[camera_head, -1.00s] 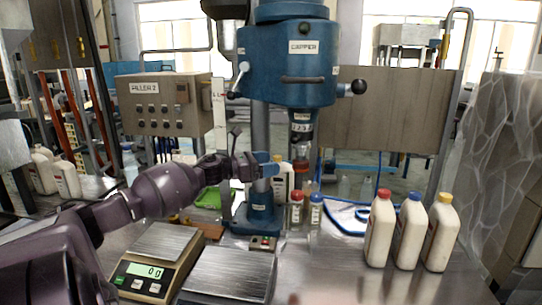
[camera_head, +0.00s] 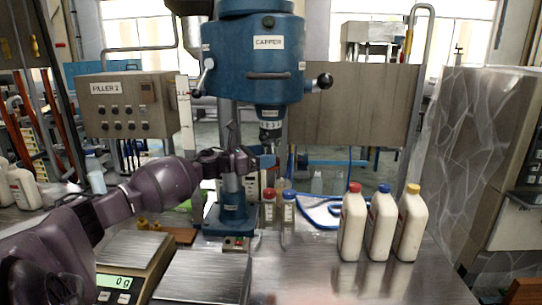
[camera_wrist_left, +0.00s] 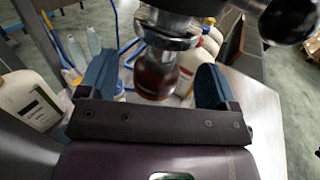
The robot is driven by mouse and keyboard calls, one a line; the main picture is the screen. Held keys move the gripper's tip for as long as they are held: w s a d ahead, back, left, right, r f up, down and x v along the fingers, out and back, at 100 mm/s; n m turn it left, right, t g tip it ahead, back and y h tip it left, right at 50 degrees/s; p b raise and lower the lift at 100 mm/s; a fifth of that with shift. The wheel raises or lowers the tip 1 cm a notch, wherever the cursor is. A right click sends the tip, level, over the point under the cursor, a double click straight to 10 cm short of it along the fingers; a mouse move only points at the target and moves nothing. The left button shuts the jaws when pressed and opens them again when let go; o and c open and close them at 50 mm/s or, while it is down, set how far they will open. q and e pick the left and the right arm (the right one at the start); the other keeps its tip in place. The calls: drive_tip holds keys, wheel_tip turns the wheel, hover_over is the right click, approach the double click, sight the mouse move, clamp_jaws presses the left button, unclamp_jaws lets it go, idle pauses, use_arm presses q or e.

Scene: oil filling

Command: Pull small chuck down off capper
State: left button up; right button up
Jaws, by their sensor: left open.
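The blue capper (camera_head: 254,70) stands in the middle with its spindle pointing down. In the left wrist view, the small chuck (camera_wrist_left: 154,80) is a reddish-brown cylinder under a metal collar (camera_wrist_left: 165,38). My left gripper (camera_head: 264,162) is at the lower end of the spindle and hides most of the chuck in the head view. In the left wrist view, its two blue fingers stand apart on either side of the chuck, with gaps visible. The gripper is open. My right gripper is not in view.
Three white bottles with red (camera_head: 352,228), blue (camera_head: 381,228) and yellow (camera_head: 410,228) caps stand at right. A scale (camera_head: 128,262) is at front left.

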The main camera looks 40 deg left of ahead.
sight(271, 152)
use_arm(q)
drive_tip(key=shift+x, duration=1.5)
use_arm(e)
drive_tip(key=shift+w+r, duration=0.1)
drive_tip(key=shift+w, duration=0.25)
use_arm(q)
drive_tip(key=c, duration=1.1)
drive_tip(key=o, duration=1.2)
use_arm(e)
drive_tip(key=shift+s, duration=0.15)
use_arm(q)
drive_tip(key=shift+f, duration=0.2)
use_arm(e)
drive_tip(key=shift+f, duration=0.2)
use_arm(q)
drive_tip(key=shift+f+b, duration=0.7)
drive_tip(key=shift+f, duration=0.35)
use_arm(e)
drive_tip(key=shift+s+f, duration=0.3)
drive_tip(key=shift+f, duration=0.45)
use_arm(q)
drive_tip(key=shift+c, duration=0.4)
